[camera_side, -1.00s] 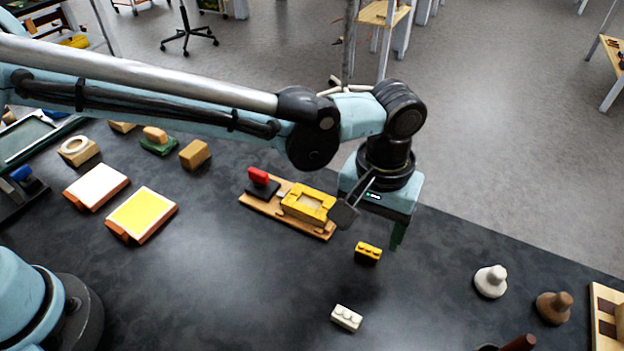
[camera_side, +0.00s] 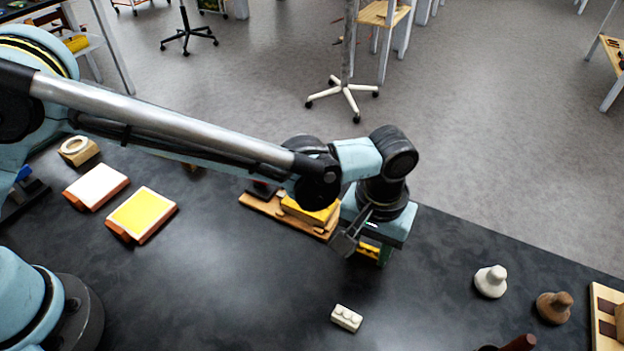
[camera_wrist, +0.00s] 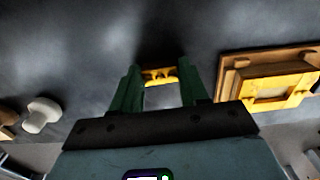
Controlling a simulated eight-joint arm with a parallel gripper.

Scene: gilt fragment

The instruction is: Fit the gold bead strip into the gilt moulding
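The gold bead strip (camera_side: 369,250) is a short yellow block with rounded beads on top, partly hidden by my gripper in the side view. In the wrist view, the strip (camera_wrist: 160,76) shows between the tips of the two green fingers. My gripper (camera_wrist: 158,80) points down with its fingers apart, one on each side of the strip; firm contact cannot be made out. The gilt moulding (camera_side: 311,211) is a yellow frame on a wooden board, partly covered by my arm in the side view. In the wrist view, the moulding (camera_wrist: 272,105) lies to the right, its recess visible.
A white beaded block (camera_side: 346,318) lies nearer the camera. A white knob (camera_side: 490,281) and a brown knob (camera_side: 554,307) stand to the right. White and yellow pads (camera_side: 142,214) lie at left. The dark table between is clear.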

